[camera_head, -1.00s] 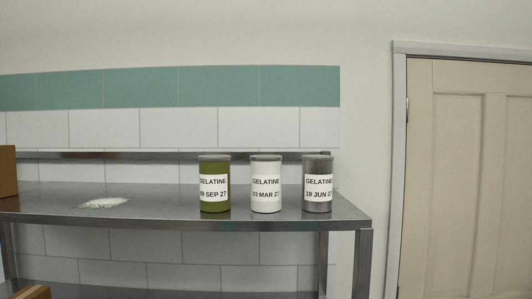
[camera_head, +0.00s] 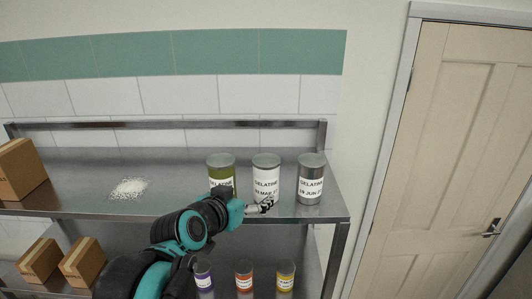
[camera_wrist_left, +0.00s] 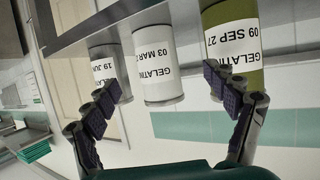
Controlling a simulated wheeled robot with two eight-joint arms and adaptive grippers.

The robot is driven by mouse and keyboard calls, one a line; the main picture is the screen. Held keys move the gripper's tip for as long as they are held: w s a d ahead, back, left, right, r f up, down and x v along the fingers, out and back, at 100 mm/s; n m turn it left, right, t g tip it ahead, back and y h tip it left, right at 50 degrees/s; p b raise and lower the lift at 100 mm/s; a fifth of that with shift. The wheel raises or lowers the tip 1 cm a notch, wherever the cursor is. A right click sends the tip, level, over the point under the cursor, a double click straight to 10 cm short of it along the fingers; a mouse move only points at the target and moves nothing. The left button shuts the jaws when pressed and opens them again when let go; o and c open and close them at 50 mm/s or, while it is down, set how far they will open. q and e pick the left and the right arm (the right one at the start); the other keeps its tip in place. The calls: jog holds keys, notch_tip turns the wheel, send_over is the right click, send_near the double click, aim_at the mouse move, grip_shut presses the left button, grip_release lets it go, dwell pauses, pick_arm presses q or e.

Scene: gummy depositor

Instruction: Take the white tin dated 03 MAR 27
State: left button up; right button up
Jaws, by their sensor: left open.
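The white tin (camera_head: 266,172), labelled GELATINE 03 MAR 27, stands upright on the metal shelf, between a green tin (camera_head: 221,168) and a grey tin (camera_head: 311,184). My left gripper (camera_head: 262,208) is in front of the white tin, low by its base, and covers part of its label. In the left wrist view, the picture is turned over; the white tin (camera_wrist_left: 158,75) shows between the two open fingers (camera_wrist_left: 172,98), with the green tin (camera_wrist_left: 232,50) at right and the grey tin (camera_wrist_left: 105,65) at left. The fingers hold nothing. My right gripper is not in view.
The shelf (camera_head: 85,165) bears a white powder pile (camera_head: 130,188) and a cardboard box (camera_head: 18,168) at left. Below are purple (camera_head: 204,277), red (camera_head: 244,277) and yellow (camera_head: 286,276) tins and two boxes (camera_head: 83,260). A door (camera_head: 450,140) is at right.

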aim_at(265, 161)
pick_arm(q)
jog(key=shift+t+h, duration=0.4)
jog(key=w+r, duration=0.1)
jog(key=r, duration=0.1)
jog(key=w+d+r, duration=0.1)
jog(key=w+d+r+p, duration=0.1)
jog(key=r, duration=0.1)
jog(key=shift+w+r, duration=0.2)
jog(key=shift+r, duration=0.15)
jog(key=shift+w+d+f, duration=0.25)
jog(key=shift+w+f, duration=0.05)
jog(key=shift+w, duration=0.3)
jog(key=p+x, duration=0.1)
jog(key=x, duration=0.3)
jog(key=shift+w+d+f+p, duration=0.1)
jog(key=shift+w+f+p, duration=0.2)
jog(key=shift+p, duration=0.1)
jog(key=shift+w+d+f, duration=0.2)
jog(key=shift+w+f, duration=0.05)
jog(key=shift+w, duration=0.15)
jog(key=shift+s, duration=0.1)
jog(key=c, duration=1.7)
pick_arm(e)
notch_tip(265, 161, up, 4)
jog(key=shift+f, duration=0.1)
pick_arm(q)
jog(key=shift+r, duration=0.1)
jog(key=shift+c, duration=0.3)
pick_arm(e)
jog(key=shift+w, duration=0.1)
